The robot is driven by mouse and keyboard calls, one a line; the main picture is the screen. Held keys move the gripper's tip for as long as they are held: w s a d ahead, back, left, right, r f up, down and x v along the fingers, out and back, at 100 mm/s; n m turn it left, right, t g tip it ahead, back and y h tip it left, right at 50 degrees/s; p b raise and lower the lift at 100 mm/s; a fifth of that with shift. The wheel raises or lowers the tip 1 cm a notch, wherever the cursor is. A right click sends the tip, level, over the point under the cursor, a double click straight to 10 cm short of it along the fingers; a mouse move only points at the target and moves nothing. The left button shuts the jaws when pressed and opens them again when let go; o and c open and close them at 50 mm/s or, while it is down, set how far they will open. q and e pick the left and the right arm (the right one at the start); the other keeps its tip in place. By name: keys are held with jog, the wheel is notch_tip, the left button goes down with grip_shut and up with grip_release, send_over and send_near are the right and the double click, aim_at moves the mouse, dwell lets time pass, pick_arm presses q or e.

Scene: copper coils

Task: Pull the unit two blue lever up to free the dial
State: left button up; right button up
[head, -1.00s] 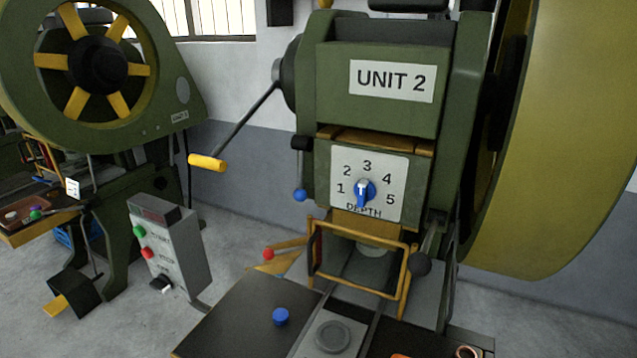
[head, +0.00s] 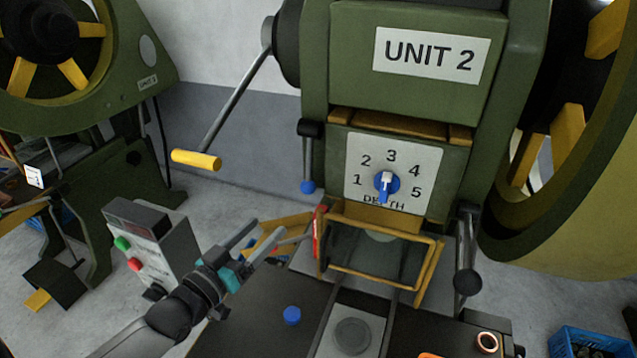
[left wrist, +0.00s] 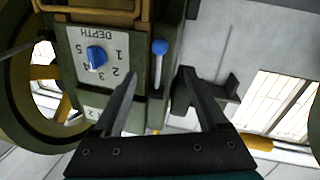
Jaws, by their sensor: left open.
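The blue lever of unit two hangs down at the left side of the dial plate; its blue ball (head: 307,187) is below a black pivot (head: 310,129). The blue dial (head: 386,185) with a white pointer sits on the white numbered DEPTH plate. My left gripper (head: 264,236) is open and empty, below and left of the blue ball, apart from it. In the left wrist view, upside down, the blue ball (left wrist: 159,47) shows between and beyond the open fingers (left wrist: 158,74), and the dial (left wrist: 96,57) is at left. My right gripper is not in view.
A crank with a yellow handle (head: 196,160) sticks out left of the press. A yellow guard frame (head: 383,265) stands below the dial. A control box (head: 150,250) with green and red buttons is at left. A blue knob (head: 292,315) stands on the dark table.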

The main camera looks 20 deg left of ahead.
aim_at(303, 191)
pick_arm(q)
jog(key=w, duration=0.5)
jog(key=w+d+b, duration=0.1)
jog(key=w, duration=0.4)
jog(key=w+d, duration=0.1)
jog(key=w, duration=0.3)
jog(key=shift+w+b, duration=0.4)
grip_shut()
dwell(1.1)
